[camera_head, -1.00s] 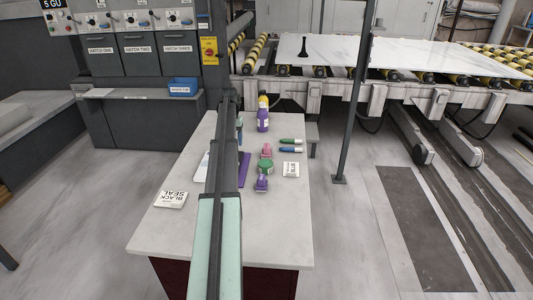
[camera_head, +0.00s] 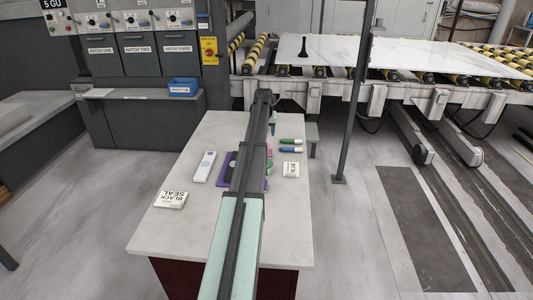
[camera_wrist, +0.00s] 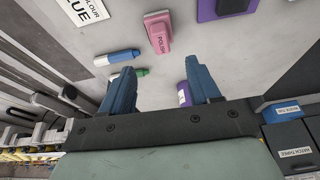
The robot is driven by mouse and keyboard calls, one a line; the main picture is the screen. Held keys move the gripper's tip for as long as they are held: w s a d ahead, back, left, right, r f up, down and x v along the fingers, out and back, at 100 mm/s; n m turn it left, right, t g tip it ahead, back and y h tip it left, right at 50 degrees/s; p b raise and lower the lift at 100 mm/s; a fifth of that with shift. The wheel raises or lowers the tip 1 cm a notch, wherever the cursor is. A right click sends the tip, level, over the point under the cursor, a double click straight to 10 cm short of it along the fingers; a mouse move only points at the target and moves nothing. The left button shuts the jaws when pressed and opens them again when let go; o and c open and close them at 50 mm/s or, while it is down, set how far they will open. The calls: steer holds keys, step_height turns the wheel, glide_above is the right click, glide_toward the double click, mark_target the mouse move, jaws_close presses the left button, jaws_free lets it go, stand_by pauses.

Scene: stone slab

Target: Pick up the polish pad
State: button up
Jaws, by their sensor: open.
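The polish pad (camera_wrist: 160,35) is a pink block labelled POLISH, lying on the pale worktop in the upper middle of the wrist view. In the head view my arm covers most or all of it. My gripper (camera_wrist: 162,86) is open, with two blue fingers and nothing held between them. The pad appears beyond the fingertips, in line with the gap and apart from both fingers. In the head view only a little of my gripper (camera_head: 273,118) shows at the far end of the arm.
A blue-and-white marker (camera_wrist: 117,57) and a green marker (camera_wrist: 141,72) lie left of the pad. A purple bottle (camera_wrist: 184,94) shows between the fingers. A purple mat (camera_head: 224,166), white device (camera_head: 204,167), BLACK SEAL box (camera_head: 171,200) and white card (camera_head: 291,169) lie on the worktop (camera_head: 175,240).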

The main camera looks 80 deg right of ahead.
steer(key=x, duration=0.9)
steer(key=d+x, duration=0.1)
steer(key=x, duration=0.3)
steer(key=shift+d+f, duration=0.15)
steer(key=shift+f, duration=0.05)
steer(key=c, duration=0.8)
step_height(320, 180, up, 10)
steer(key=shift+r, duration=0.1)
stand_by(0.4)
